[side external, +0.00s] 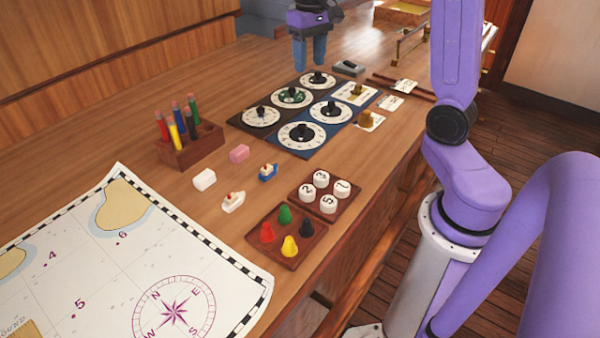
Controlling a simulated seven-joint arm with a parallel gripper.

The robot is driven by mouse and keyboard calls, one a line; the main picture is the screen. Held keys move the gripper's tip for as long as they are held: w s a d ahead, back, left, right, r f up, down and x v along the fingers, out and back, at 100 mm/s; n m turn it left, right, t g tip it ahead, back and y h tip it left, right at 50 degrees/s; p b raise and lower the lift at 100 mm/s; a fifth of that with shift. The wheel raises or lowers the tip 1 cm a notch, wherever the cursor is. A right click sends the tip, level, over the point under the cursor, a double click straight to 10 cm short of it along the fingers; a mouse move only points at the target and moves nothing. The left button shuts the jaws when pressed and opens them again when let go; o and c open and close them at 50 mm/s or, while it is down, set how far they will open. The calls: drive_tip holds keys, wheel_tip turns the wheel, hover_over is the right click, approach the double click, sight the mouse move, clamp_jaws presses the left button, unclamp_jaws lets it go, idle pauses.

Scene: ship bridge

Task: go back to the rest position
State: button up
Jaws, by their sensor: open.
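My gripper (309,50) is at the top middle of the side external view, pointing down above the far part of the wooden table (225,75). Its two blue fingers are apart, with nothing seen between them. It is behind the dial panels, near a small grey box (348,68). The top of the gripper's body is cut off by the frame edge.
Dial panels (325,133) with black knobs lie mid-table. A pen holder (190,148), small boats (267,172), a tray of numbered discs (346,205), a tray of coloured pawns (264,246) and a chart (110,275) lie nearer. Bare wood lies left of the panels.

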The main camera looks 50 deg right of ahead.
drive_tip(key=s+a+f+n, duration=0.3)
drive_tip(key=s+a+n, duration=0.4)
drive_tip(key=s+a, duration=0.45)
drive_tip(key=s+a+f+n, duration=0.2)
drive_tip(key=s+n, duration=0.2)
drive_tip(key=s, duration=0.3)
drive_tip(key=s+a+f+n, duration=0.2)
drive_tip(key=s+f+n, duration=0.1)
drive_tip(key=s, duration=0.5)
drive_tip(key=shift+n, duration=0.5)
